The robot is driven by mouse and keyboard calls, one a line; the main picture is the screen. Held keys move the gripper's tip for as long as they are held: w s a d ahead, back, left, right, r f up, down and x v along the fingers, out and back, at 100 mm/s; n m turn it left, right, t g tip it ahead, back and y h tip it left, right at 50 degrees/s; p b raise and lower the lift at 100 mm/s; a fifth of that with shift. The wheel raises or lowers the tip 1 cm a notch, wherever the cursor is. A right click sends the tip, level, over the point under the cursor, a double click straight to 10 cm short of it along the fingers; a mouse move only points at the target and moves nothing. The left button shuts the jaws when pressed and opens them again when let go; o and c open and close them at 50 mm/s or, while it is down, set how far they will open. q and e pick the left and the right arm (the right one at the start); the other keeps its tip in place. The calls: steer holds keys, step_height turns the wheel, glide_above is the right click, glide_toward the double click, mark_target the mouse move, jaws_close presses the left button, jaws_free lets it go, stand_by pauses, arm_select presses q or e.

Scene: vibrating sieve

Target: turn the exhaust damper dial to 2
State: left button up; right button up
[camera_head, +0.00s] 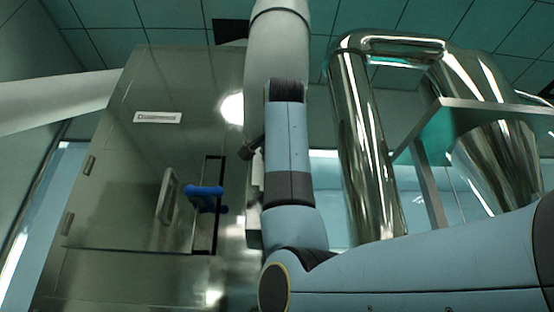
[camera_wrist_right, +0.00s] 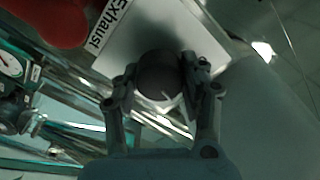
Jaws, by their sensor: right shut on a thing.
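The exhaust damper dial (camera_wrist_right: 160,76) is a dark round knob in the right wrist view, in front of a white plate (camera_wrist_right: 185,30). The plate carries an "Exhaust" label (camera_wrist_right: 107,25) at its left edge. My right gripper (camera_wrist_right: 158,82) has a finger on each side of the knob and is shut on it. The dial's number marks are hidden or too dark to read. In the head view my right arm reaches up in the middle, and the dial cannot be made out there. My left gripper is not in view.
A red rounded part (camera_wrist_right: 50,20) and a pressure gauge (camera_wrist_right: 10,65) are left of the plate, above shiny metal pipes. The head view shows a steel cabinet (camera_head: 150,90) with a blue handle (camera_head: 205,191) at left and large steel ducts (camera_head: 358,140) at right.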

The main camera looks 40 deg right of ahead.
stand_by(0.4)
steer(key=o, duration=1.2)
steer(key=shift+s, duration=0.1)
steer(key=v, duration=1.2)
